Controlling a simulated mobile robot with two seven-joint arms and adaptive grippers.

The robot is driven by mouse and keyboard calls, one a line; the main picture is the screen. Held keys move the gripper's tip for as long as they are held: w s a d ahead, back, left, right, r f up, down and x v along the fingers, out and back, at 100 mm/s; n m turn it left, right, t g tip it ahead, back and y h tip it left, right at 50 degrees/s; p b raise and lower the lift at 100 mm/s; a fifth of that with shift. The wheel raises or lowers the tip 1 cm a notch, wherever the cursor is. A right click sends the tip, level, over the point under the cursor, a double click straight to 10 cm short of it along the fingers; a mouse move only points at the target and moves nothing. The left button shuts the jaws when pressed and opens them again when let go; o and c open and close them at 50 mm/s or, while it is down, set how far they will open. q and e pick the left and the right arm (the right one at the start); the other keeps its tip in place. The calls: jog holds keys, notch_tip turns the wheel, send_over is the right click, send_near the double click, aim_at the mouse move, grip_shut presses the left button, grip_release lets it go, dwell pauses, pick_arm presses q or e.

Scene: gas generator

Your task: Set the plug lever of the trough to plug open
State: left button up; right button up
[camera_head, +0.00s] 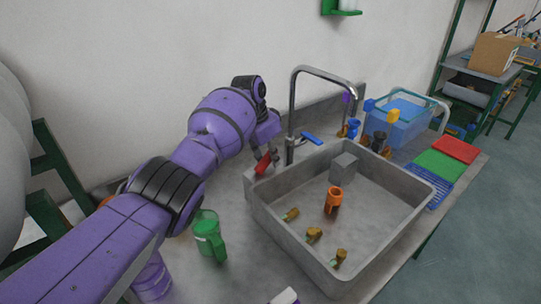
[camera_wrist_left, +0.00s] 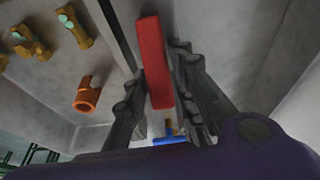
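The trough is a grey sink (camera_head: 258,205) set in the worktop. A red lever handle (camera_head: 262,164) stands at its left rear corner, and I take it to be the plug lever. My left gripper (camera_head: 270,158) is at this handle. In the left wrist view the red handle (camera_wrist_left: 155,65) lies lengthwise between the two dark fingers (camera_wrist_left: 160,85). The fingers are close on both sides of it, but I cannot tell whether they press on it. The plug itself cannot be made out. My right gripper is not in view.
A tall faucet (camera_head: 292,110) with a blue lever (camera_head: 311,138) stands just right of my left gripper. A green mug (camera_head: 209,236) stands beside my left forearm. The sink holds an orange part (camera_head: 333,201), several brass fittings and a grey block (camera_head: 343,168).

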aim_at(262, 163)
pick_arm(q)
jog(key=shift+o, duration=0.9)
jog(key=shift+r, duration=0.25)
jog(key=v, duration=1.1)
jog(key=shift+r, duration=0.35)
jog(key=shift+f, duration=0.1)
